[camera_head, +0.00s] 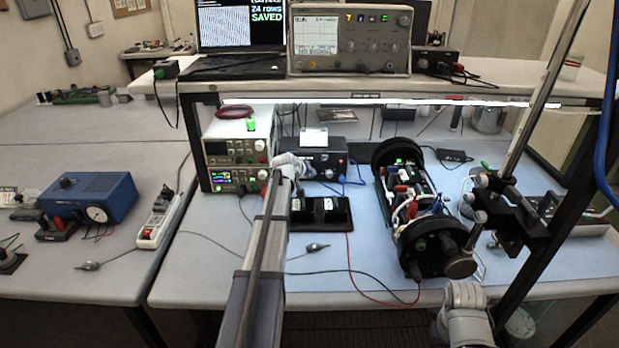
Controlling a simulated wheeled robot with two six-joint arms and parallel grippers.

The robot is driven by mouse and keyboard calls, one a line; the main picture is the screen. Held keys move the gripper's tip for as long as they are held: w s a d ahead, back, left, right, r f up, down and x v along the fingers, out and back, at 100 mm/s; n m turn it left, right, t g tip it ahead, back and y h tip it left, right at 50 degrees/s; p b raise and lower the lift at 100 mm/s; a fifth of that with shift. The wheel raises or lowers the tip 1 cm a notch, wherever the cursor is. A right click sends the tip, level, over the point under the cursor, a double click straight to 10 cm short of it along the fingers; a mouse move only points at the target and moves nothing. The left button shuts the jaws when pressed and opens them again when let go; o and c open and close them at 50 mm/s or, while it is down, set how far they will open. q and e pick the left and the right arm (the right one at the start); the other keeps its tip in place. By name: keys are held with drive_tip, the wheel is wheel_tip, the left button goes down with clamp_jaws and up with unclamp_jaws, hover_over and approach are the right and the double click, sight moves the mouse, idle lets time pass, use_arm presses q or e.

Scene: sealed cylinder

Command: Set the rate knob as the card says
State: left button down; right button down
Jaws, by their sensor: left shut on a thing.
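My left gripper (291,164) is at the left front of a dark box (335,170), with my arm reaching up to it from below. It is shut on what appears to be a knob on the box's front; the fingers and contact are small and partly hidden. Another round control (325,157) shows on the box's front, with a small light beside it. A white card (313,138) stands on top of the box; its writing is too small to read. My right gripper (463,296) is low at the right, near the bench's front edge; its fingers cannot be made out.
Stacked instruments (236,165) stand left of the box. A black tray (320,226) lies in front of it. An open cylinder assembly (421,253) with wires and a clamp stand (505,213) are on the right. Leads cross the blue mat, which has free room at its front left.

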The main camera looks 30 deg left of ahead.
use_arm(q)
drive_tip(key=b, duration=0.1)
drive_tip(key=n+t+h+b, duration=0.1)
drive_tip(key=f+n+t+h+b, duration=0.1)
drive_tip(key=b, duration=0.1)
drive_tip(key=shift+s+a, duration=0.25)
drive_tip(key=shift+n+t+h+b, duration=0.6)
drive_tip(key=shift+t+h+b, duration=0.25)
drive_tip(key=shift+b, duration=0.5)
drive_tip(key=c, duration=0.6)
unclamp_jaws()
drive_tip(key=shift+r, duration=0.1)
drive_tip(key=shift+s+a, duration=0.1)
drive_tip(key=p+v, duration=0.2)
drive_tip(key=v, duration=0.4)
drive_tip(key=shift+s+r+p, duration=0.3)
drive_tip(key=shift+s+a, duration=0.15)
drive_tip(key=shift+s, duration=0.25)
